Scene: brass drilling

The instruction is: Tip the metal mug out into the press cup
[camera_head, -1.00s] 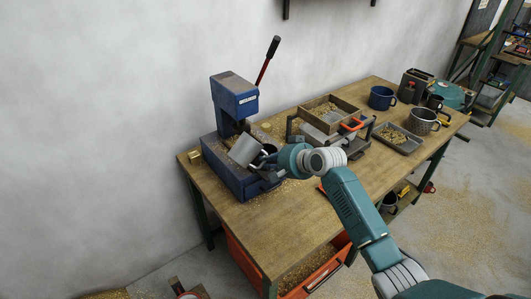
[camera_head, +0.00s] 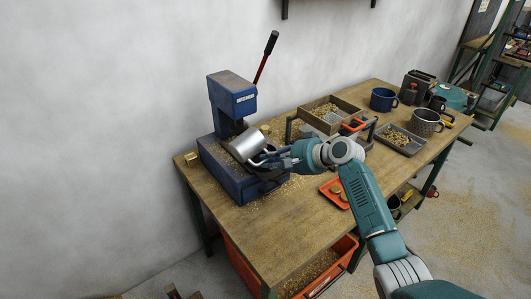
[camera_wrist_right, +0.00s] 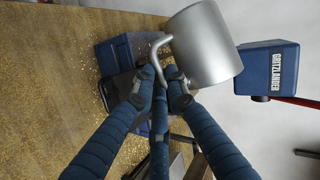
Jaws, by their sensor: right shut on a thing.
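The silver metal mug (camera_head: 243,146) is tilted over on its side at the blue press (camera_head: 233,97), above the press base. My right gripper (camera_head: 275,159) is shut on the mug's handle. In the right wrist view the mug (camera_wrist_right: 207,45) hangs beyond the fingertips (camera_wrist_right: 166,84), with its curved handle between them. The mug's inside and contents are hidden. The press cup cannot be made out clearly; the mug and gripper cover much of the base. My left gripper is not in view.
The press lever (camera_head: 266,56) rises behind the mug. A wooden box of shavings (camera_head: 355,109), a grey tray (camera_head: 414,148), a blue mug (camera_head: 383,99) and a speckled mug (camera_head: 425,122) stand right. A small red tray (camera_head: 328,187) lies near the front edge. The front-left tabletop is mostly clear.

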